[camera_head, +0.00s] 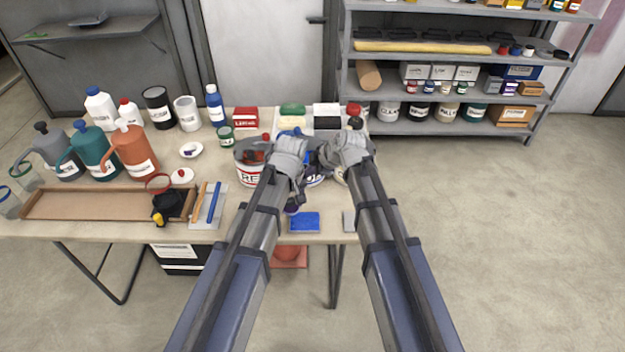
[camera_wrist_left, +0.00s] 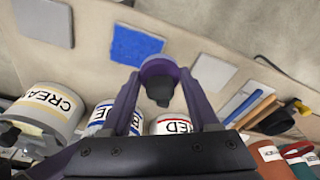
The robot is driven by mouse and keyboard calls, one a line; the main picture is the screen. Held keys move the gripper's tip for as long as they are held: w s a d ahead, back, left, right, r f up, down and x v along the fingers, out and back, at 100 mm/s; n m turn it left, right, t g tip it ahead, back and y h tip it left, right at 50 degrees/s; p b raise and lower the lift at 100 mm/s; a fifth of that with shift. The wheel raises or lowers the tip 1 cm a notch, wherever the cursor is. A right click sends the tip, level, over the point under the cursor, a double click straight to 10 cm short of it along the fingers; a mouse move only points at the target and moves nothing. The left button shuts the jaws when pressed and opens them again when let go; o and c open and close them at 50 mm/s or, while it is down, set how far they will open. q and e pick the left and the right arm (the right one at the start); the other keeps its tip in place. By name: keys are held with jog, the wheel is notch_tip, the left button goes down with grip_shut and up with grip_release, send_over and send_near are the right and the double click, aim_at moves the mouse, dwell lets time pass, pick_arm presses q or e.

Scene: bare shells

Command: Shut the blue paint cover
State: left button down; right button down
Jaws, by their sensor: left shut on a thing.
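My left gripper (camera_head: 292,204) hangs low over the table's front part, left of the blue sponge. The left wrist view shows its fingers (camera_wrist_left: 160,90) shut on a small round dark piece with a purple-blue rim, seemingly the cover (camera_wrist_left: 158,67). A white can with a blue-edged label (camera_wrist_left: 103,117) stands between the cream can (camera_wrist_left: 50,105) and the red can (camera_wrist_left: 170,125). In the head view, the red can (camera_head: 249,175) is left of my left wrist, and the blue-labelled can (camera_head: 316,181) is mostly hidden between the wrists. My right gripper (camera_head: 335,165) is largely hidden by its own wrist.
A blue sponge (camera_head: 304,222) lies near the table's front edge. A grey shelf (camera_head: 450,128) with cans stands behind right. The floor at right is clear.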

jog(key=shift+w, duration=0.15)
jog(key=w, duration=0.7)
jog(key=shift+w, duration=0.35)
pick_arm(q)
jog(key=shift+s, duration=0.1)
pick_arm(e)
jog(key=shift+r, duration=0.1)
